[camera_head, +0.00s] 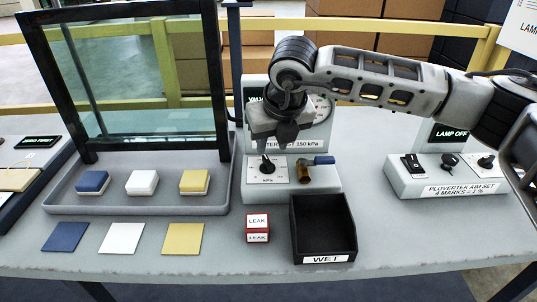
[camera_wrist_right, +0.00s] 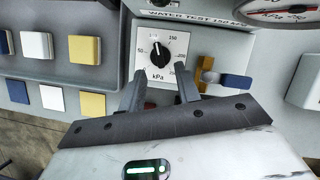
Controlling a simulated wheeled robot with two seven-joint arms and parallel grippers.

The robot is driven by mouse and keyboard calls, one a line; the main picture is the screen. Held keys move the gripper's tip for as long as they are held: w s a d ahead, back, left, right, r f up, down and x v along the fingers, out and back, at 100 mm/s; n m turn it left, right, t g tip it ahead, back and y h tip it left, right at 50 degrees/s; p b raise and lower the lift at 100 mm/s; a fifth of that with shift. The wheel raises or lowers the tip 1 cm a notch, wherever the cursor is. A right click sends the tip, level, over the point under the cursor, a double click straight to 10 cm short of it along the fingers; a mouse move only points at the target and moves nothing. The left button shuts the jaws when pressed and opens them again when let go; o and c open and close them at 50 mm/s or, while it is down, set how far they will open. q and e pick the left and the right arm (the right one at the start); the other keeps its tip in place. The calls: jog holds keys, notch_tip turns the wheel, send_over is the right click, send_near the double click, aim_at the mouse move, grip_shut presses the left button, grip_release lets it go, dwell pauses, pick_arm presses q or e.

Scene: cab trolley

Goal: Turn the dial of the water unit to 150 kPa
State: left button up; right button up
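The water unit (camera_head: 250,192) has a sloped white panel with a small black dial (camera_head: 267,167) marked kPa. In the right wrist view the dial (camera_wrist_right: 158,53) sits in the middle of its square scale plate, with its pointer roughly upward; the exact reading is too small to tell. A sign above reads 150 kPa. My right gripper (camera_head: 274,146) is just above and in front of the dial, fingers pointing down toward it. In the wrist view its two fingers (camera_wrist_right: 158,82) are apart with nothing between them, short of the dial. My left gripper is not in view.
A brass valve with a blue lever (camera_head: 318,161) is just right of the dial. A black bin (camera_head: 323,222) marked WET and a red-white LEAK block (camera_head: 257,228) stand in front. A glass-framed tray (camera_head: 130,208) is at left, a lamp unit (camera_head: 445,187) at right.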

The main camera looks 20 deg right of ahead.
aim_at(268, 160)
jog(key=x, duration=0.6)
grip_shut()
